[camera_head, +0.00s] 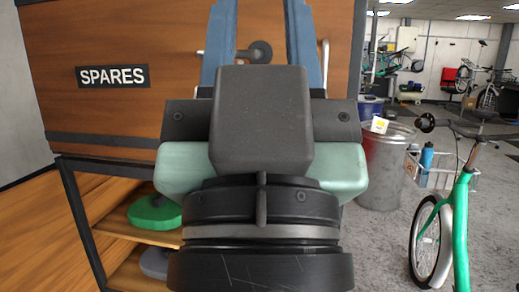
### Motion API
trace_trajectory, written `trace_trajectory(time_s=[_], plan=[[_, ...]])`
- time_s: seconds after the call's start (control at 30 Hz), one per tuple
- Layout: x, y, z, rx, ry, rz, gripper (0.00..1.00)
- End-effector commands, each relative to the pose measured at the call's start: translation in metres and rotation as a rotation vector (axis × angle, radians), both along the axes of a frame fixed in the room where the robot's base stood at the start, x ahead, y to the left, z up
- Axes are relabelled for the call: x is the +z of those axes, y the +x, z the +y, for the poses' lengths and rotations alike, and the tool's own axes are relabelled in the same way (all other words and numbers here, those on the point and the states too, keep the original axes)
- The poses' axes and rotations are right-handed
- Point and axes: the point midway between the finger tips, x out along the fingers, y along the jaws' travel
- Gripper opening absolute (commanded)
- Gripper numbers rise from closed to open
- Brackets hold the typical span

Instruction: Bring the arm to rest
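My gripper (260,14) fills the middle of the camera_head view, its two blue fingers pointing up and away with a wide gap between them. It is open, and I see nothing held in the gap. A wooden cabinet front (185,35) with a SPARES label (112,77) stands beyond it. A dark round knob on a metal bar (261,51) shows between the fingers; I cannot tell how far beyond them it is. My gripper's body hides part of the cabinet.
Open shelves under the cabinet front hold a green round item (154,213) and a grey one (155,263). To the right stand a metal bin (383,170) and a green bike (460,225) with a basket. Grey floor (385,245) lies clear between them.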

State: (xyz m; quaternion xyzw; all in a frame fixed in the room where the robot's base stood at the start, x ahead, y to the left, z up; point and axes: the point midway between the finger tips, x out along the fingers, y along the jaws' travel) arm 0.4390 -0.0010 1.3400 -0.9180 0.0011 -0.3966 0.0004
Motion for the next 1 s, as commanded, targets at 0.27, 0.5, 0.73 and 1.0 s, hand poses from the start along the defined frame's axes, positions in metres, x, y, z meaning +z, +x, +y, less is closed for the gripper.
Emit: trace_trajectory(time_s=[0.27,0.5,0.73,1.0], plan=[[0.102,0.001,0.001,0.001,-0.003,0.003,0.37],[0.166,0.001,0.001,0.003,-0.003,0.004,0.37],[0.191,0.002,0.001,0.003,-0.003,0.004,0.37],[0.190,0.001,0.002,0.003,-0.003,0.004,0.37]])
